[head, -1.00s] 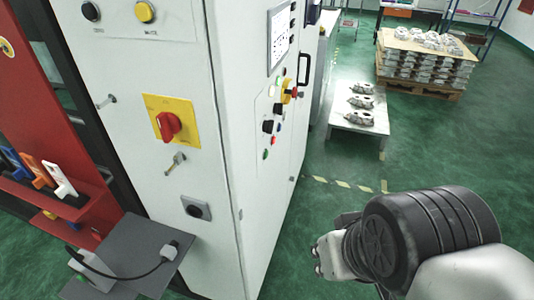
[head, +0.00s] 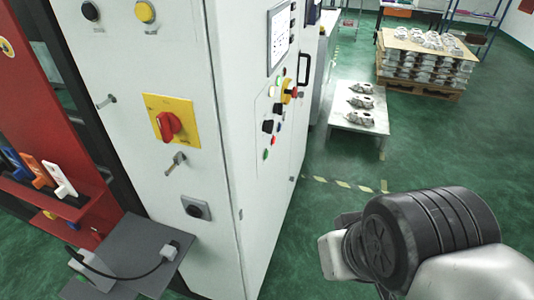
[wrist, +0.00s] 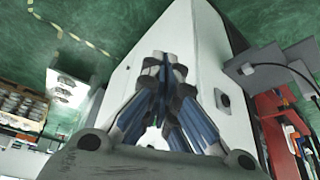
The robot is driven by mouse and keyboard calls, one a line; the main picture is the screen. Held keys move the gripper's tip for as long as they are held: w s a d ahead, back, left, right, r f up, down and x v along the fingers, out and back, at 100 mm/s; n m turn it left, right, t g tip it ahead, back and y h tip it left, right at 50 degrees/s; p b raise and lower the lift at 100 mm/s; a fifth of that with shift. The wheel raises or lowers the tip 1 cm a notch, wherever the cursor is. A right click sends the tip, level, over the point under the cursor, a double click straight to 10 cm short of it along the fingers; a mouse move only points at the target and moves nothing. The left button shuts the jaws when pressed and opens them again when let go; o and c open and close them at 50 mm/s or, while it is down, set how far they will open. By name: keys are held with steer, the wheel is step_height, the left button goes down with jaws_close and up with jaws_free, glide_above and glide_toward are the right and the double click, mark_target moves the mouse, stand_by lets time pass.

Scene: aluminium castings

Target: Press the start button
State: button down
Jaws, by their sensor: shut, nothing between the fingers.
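The control cabinet (head: 230,130) stands left of centre in the head view. One green button (head: 265,155) is low on the panel. Labels are too small to read, so I cannot tell which is the start button. My gripper (wrist: 165,60) is shut and empty in the wrist view, its fingers together in front of the white cabinet (wrist: 205,45). In the head view my wrist is at the lower right, apart from the panel.
A red rotary switch on a yellow plate (head: 169,126) and a key (head: 176,162) are on the cabinet's front. A grey shelf (head: 140,250) with a cable juts out below. A low table (head: 350,121) with castings and a loaded pallet (head: 420,88) stand behind. Green floor between is clear.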

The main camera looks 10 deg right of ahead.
mark_target(266, 155)
stand_by(0.6)
steer(key=w+d+f+n+t+h+b, duration=0.1)
steer(key=w+d+n+t+b, duration=0.3)
steer(key=w, duration=0.7)
steer(key=w+d+f+m+t+h+p, duration=0.1)
steer(key=w+d, duration=0.5)
steer(key=w, duration=0.5)
steer(key=w+a+f+n+t+y+b, duration=0.3)
steer(key=w+f+n+y, duration=0.3)
steer(key=w+f, duration=0.4)
steer(key=shift+w+f+n+t+y, duration=0.3)
steer(key=shift+w+t+y, duration=0.25)
steer(key=shift+w, duration=0.25)
steer(key=w+a+b, duration=0.2)
steer(key=w+a, duration=0.1)
steer(key=a, duration=0.5)
steer(key=shift+w, duration=0.4)
